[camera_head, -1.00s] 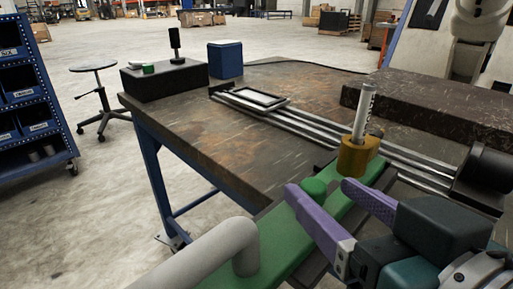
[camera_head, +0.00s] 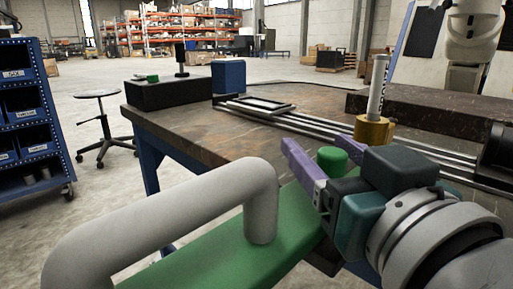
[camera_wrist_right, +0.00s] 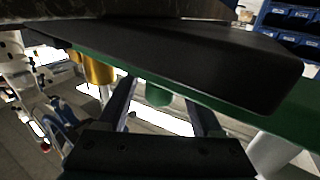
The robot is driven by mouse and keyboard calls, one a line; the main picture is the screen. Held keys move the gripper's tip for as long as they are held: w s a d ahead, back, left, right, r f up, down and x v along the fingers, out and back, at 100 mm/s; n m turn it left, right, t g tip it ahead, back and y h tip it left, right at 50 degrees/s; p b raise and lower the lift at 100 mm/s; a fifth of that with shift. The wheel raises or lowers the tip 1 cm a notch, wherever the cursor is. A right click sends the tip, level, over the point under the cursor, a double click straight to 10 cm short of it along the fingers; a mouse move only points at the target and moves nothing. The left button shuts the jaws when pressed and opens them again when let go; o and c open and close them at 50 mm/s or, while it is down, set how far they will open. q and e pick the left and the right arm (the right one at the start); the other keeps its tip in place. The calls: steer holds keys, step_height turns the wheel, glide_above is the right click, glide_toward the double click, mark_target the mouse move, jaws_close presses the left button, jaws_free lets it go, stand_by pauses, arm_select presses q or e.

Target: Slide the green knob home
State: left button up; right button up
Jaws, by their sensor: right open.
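The green knob (camera_head: 332,161) is a short round cap at the far end of a long green bar (camera_head: 225,258). My right gripper (camera_head: 328,147) has purple fingers and is open, with one finger on each side of the knob in the picture. In the right wrist view the green knob (camera_wrist_right: 158,95) shows between the two spread fingers (camera_wrist_right: 162,105), with gaps on both sides. I see no grip on it. The lower part of the knob is partly hidden by my gripper in the head view. My left gripper is not in view.
A thick grey tube handle (camera_head: 170,210) rises from the green bar. Beyond the knob, a brass block with a pale upright post (camera_head: 377,90) stands by metal rails (camera_head: 300,122) on the worn table (camera_head: 200,135). A black box (camera_head: 165,93) and blue box (camera_head: 228,75) stand at the back.

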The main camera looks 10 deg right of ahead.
steer(key=shift+w, duration=0.8)
steer(key=shift+c, duration=0.3)
jaws_close()
stand_by(0.6)
